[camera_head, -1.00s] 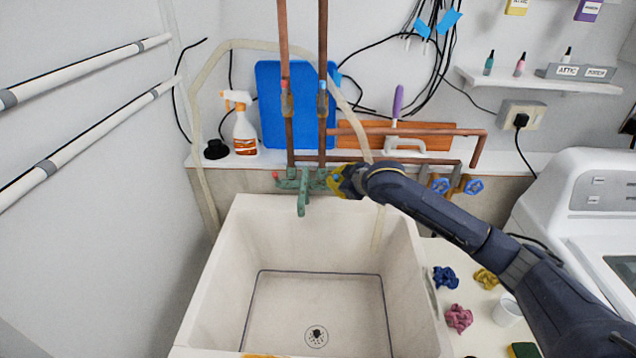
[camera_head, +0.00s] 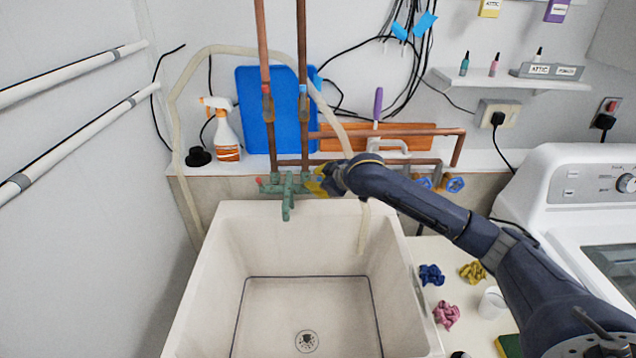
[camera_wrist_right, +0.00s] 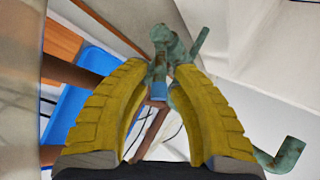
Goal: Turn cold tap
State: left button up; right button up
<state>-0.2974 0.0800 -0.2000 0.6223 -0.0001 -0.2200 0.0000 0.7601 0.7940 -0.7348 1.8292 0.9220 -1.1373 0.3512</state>
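The green faucet (camera_head: 287,190) is mounted above the back rim of the sink, its spout pointing forward. Its left end carries a red mark. In the right wrist view the blue-marked cold tap (camera_wrist_right: 158,90) lies between my right gripper's two yellow fingertips. My right gripper (camera_head: 316,181) is at the faucet's right end and partly hides the cold tap in the head view. Its fingers, also in the right wrist view (camera_wrist_right: 160,72), look apart, one on each side of the tap; I cannot tell whether they touch it. My left gripper is not in view.
The white sink (camera_head: 215,265) is empty. Copper pipes (camera_head: 303,130) rise behind the faucet. Blue valve wheels (camera_head: 455,185) sit right of my gripper. A spray bottle (camera_head: 225,130) stands on the ledge. Crumpled cloths (camera_head: 447,314) lie on the counter; a washer (camera_head: 560,190) stands right.

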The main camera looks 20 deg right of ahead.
jog(key=shift+o, duration=0.9)
jog(key=shift+d+f, duration=0.15)
jog(key=shift+d, duration=0.05)
jog(key=shift+s+d, duration=0.1)
jog(key=shift+s, duration=0.15)
jog(key=v, duration=1.1)
jog(key=shift+s+r, duration=0.25)
jog(key=shift+r, duration=0.05)
